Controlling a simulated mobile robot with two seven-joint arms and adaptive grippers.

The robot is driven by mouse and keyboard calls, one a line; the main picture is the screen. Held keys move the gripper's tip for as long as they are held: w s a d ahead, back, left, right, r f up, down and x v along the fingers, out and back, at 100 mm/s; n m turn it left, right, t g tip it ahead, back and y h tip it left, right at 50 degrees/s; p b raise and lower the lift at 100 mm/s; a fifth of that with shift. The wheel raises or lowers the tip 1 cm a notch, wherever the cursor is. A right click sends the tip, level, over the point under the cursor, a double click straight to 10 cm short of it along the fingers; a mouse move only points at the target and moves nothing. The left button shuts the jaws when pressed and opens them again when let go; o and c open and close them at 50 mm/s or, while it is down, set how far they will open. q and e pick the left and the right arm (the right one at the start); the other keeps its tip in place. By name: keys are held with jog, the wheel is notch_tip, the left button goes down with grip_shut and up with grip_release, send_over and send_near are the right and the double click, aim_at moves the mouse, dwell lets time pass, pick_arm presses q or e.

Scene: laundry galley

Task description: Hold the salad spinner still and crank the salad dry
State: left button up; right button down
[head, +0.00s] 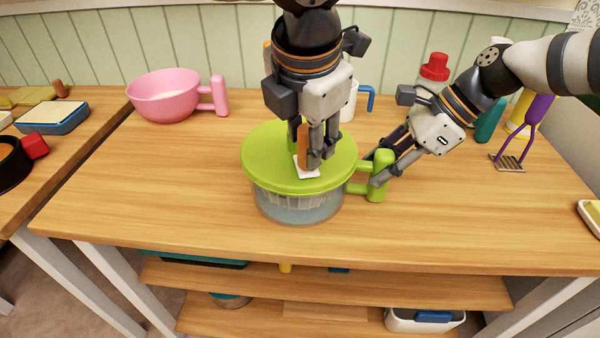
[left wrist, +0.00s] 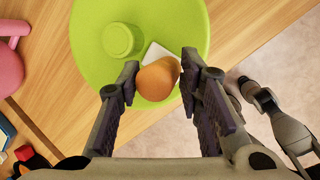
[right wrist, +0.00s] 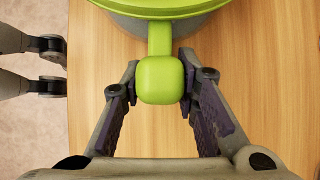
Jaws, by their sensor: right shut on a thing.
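The salad spinner has a clear bowl (head: 290,208) under a green lid (head: 268,160) and stands upright on the table. Its green side handle (head: 378,178) sticks out to the right. My right gripper (head: 380,168) is shut on that handle, which also shows between its fingers in the right wrist view (right wrist: 160,80). The orange crank knob (head: 303,150) stands on a white crank arm (left wrist: 155,52) on the lid. My left gripper (head: 318,158) points down from above with its fingers either side of the knob (left wrist: 158,80). Whether they press on it is unclear.
A pink bowl with a handle (head: 165,95) stands at the back left. A white mug (head: 350,100), a red-capped bottle (head: 434,66) and a purple masher (head: 530,125) stand behind and right. The table front is clear. A second table (head: 60,160) adjoins at left.

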pick_arm(q)
jog(key=shift+o, duration=0.3)
pick_arm(e)
jog(key=shift+r, duration=0.25)
dwell(0.4)
pick_arm(q)
jog(key=shift+r, duration=4)
pick_arm(e)
jog(key=shift+r, duration=0.1)
jog(key=shift+f, duration=0.25)
jog(key=shift+c, duration=0.5)
grip_release()
jog(key=shift+f, duration=0.1)
jog(key=v, duration=0.7)
jog(key=shift+d, duration=0.2)
